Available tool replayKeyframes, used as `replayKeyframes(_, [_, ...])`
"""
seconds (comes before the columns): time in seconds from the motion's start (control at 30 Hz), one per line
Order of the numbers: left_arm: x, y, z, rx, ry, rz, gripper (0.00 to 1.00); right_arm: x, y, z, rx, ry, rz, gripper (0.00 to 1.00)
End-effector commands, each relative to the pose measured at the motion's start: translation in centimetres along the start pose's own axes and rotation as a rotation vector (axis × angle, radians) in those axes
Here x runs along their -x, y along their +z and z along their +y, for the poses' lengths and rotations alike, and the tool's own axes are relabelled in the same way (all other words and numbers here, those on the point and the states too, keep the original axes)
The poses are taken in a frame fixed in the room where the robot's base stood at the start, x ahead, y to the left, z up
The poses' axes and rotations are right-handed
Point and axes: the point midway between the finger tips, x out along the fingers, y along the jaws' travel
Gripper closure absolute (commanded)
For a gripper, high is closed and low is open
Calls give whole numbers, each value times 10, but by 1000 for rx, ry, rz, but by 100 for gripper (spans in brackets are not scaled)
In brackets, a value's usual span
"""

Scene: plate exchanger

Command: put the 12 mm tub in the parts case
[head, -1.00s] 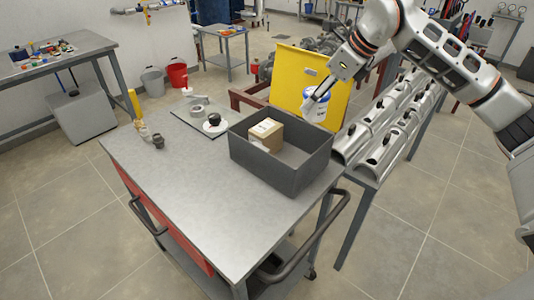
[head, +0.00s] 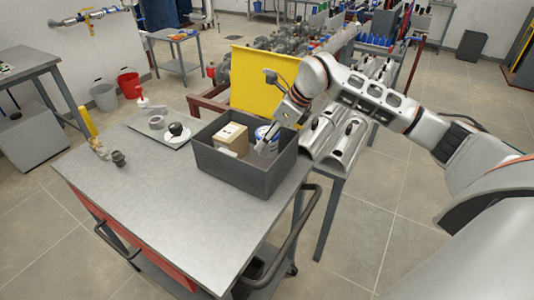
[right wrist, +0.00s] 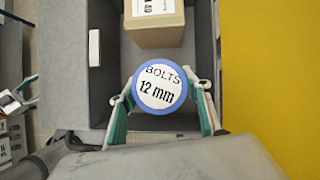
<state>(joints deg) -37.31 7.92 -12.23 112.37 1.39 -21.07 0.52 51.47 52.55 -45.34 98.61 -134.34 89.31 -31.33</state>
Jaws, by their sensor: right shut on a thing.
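The 12 mm tub (right wrist: 160,88), with a blue rim and a white lid reading "BOLTS 12 mm", is between the fingers of my right gripper (right wrist: 160,105). In the head view the tub (head: 266,133) is inside the grey open parts case (head: 232,178), in its right part. My right gripper (head: 267,148) is shut on it. I cannot tell whether the tub touches the case floor. A cardboard box (head: 231,139) stands in the case to the left of the tub; it also shows in the right wrist view (right wrist: 154,22).
The case stands on a grey cart top (head: 160,215) with clear room at the front. A tray with small parts (head: 158,128) lies behind left. A yellow panel (head: 265,85) rises behind the case. Curved metal covers (head: 335,137) are to its right.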

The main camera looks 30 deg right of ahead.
Motion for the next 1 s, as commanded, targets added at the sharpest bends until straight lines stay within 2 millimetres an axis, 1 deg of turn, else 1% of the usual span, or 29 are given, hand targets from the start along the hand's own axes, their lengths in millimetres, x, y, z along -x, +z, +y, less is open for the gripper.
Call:
replayKeyframes(0.1, [1, -2, 0, 0, 0, 0, 46, -14, -7, -1, 0, -2, -3, 96])
replayKeyframes(0.37, [0, -3, -1, -1, -1, 2, 46, -27, -14, -1, 0, -2, -4, 96])
replayKeyframes(0.6, [1, -5, -2, -1, -2, 3, 46, -52, -29, -1, -1, -2, -3, 96])
replayKeyframes(0.7, [2, -5, -2, -1, -2, 3, 46, -56, -31, -1, 1, -3, -4, 96])
replayKeyframes(0.97, [1, -4, -2, -2, -2, 3, 46, -56, -31, -2, 1, -3, -4, 96])
replayKeyframes(1.0, [1, -4, -2, -2, -2, 3, 46, -58, -33, -1, 0, -2, 0, 47])
